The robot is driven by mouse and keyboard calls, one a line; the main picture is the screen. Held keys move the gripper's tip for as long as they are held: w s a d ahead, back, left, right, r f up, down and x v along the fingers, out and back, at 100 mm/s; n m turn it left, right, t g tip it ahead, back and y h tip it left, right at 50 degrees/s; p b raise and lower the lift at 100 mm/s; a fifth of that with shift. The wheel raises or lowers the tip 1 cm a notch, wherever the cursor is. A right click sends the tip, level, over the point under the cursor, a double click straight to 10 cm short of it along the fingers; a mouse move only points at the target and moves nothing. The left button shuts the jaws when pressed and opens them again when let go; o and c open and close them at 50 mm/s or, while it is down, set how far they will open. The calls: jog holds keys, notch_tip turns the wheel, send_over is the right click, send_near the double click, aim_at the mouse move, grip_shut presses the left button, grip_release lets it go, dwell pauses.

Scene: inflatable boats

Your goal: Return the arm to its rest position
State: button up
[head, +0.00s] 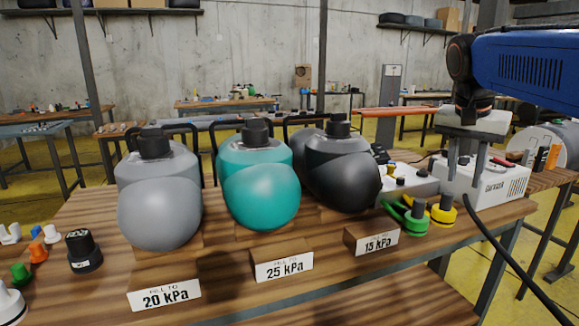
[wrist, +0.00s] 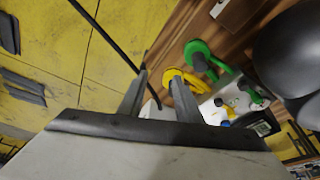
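My gripper (head: 464,182) hangs at the right over the workbench, in front of a white boxy unit (head: 490,185). Its two fingers point down and stand apart with nothing seen between them; the wrist view also shows the open gap (wrist: 158,88). My blue arm reaches in from the upper right of the head view. A yellow-based fitting (head: 443,210) and green-based fittings (head: 415,220) stand on the bench just left of and below the fingers. In the wrist view, the yellow fitting (wrist: 175,78) appears near the fingertips, and a green one (wrist: 198,55) lies beyond.
Grey (head: 160,212), teal (head: 262,195) and black (head: 345,178) inflatable shapes line the bench behind pressure signs. A black knob-like fitting (head: 84,250) and small coloured fittings stand at left. A black hose (head: 500,252) hangs over the bench's right edge.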

jog(key=s+a+f+n+t+y, duration=0.1)
jog(key=s+a+f+n, duration=0.3)
jog(key=s+f, duration=0.6)
jog(key=s+a+f+n+t+y, duration=0.1)
jog(key=s+a+f+n, duration=0.4)
jog(key=s+f, duration=0.5)
notch_tip(320, 180, down, 5)
jog(key=shift+s+a+y, duration=0.35)
jog(key=shift+a+y, duration=0.05)
jog(key=shift+a, duration=0.15)
